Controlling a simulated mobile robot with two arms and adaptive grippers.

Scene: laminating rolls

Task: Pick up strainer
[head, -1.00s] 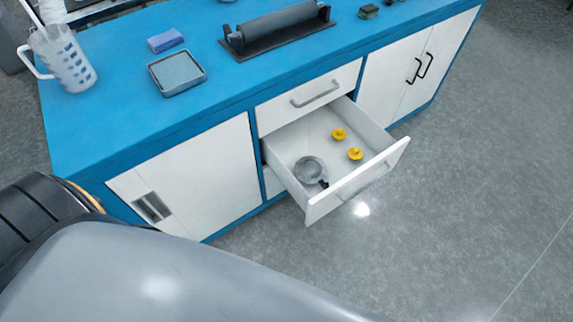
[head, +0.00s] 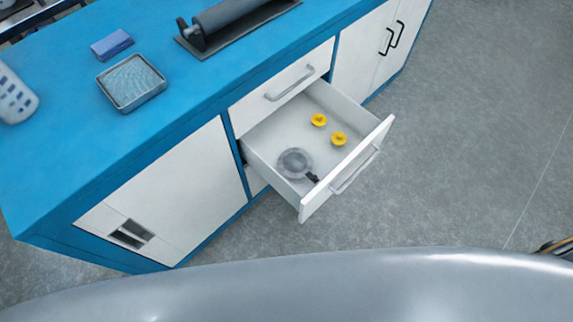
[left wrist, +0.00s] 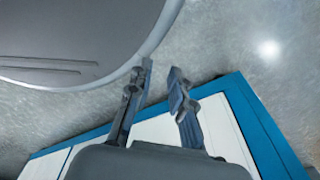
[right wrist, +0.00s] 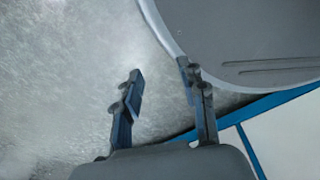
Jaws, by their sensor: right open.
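The strainer (head: 295,163) is a round grey mesh bowl with a short dark handle. It lies in the open white drawer (head: 271,136), near the front left corner, with its handle toward the drawer front. My left gripper (left wrist: 160,72) shows in the left wrist view with its fingers apart and nothing between them. My right gripper (right wrist: 160,82) shows in the right wrist view, open and empty. Both wrist views show floor and cabinet, not the strainer. Neither gripper shows in the head view.
On the blue counter (head: 60,150) are a metal tray (head: 132,82), a blue block (head: 112,44), a roller device (head: 235,22) and a white perforated cup (head: 14,97). Floor (head: 450,170) right of the drawer is clear.

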